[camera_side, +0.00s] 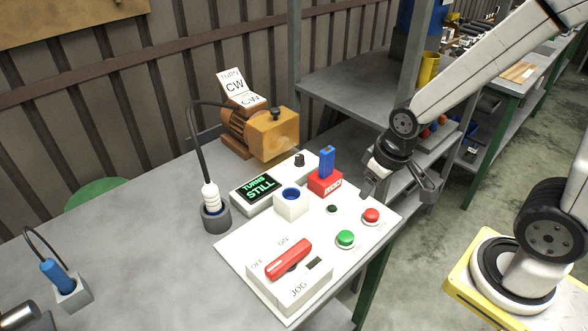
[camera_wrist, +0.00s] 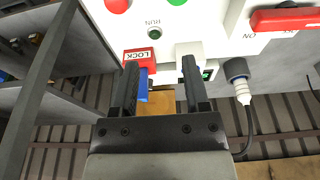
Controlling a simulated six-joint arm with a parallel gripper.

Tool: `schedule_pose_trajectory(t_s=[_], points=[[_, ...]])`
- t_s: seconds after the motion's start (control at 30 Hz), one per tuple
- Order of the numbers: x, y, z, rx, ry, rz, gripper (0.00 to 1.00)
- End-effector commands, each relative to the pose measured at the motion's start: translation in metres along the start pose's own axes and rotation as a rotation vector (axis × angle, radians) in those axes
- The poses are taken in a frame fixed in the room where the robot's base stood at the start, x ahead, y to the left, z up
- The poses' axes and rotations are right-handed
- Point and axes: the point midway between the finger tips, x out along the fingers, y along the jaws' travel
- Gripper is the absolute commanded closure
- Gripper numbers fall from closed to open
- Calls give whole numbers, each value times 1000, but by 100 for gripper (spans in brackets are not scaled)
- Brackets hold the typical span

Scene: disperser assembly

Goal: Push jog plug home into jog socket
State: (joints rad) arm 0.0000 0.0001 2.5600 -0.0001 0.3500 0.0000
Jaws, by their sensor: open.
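A blue plug (camera_side: 55,272) with a black cable stands in a light grey holder (camera_side: 73,293) at the far left in the side view. A white block with a blue-ringed opening (camera_side: 291,204) sits on the panel, with no plug in it. It also shows in the wrist view (camera_wrist: 188,50), partly behind a finger. No label says which is the jog plug or socket. A white plug (camera_side: 210,194) with a black cable stands in a dark grey socket (camera_side: 216,219). My gripper (camera_side: 399,190) is open and empty, right of the panel; its fingers show in the wrist view (camera_wrist: 160,66).
A red LOCK block (camera_side: 324,184) holds an upright blue piece (camera_side: 327,160). A display reads TURNS STILL (camera_side: 258,187). A brown motor (camera_side: 241,127) stands behind.

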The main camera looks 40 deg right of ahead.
Motion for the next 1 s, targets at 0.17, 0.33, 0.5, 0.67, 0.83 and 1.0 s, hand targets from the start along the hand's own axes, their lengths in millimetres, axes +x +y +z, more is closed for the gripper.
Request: schedule_pose_trajectory(t_s=[0.17,0.33,0.5,0.67,0.83,1.0], points=[[0,0,0,0,0,0,41],[0,0,0,0,0,0,16],[0,0,0,0,0,0,4],[0,0,0,0,1,0,4],[3,-2,-10,-13,26,2,4],[14,-7,-38,-56,107,4,4]])
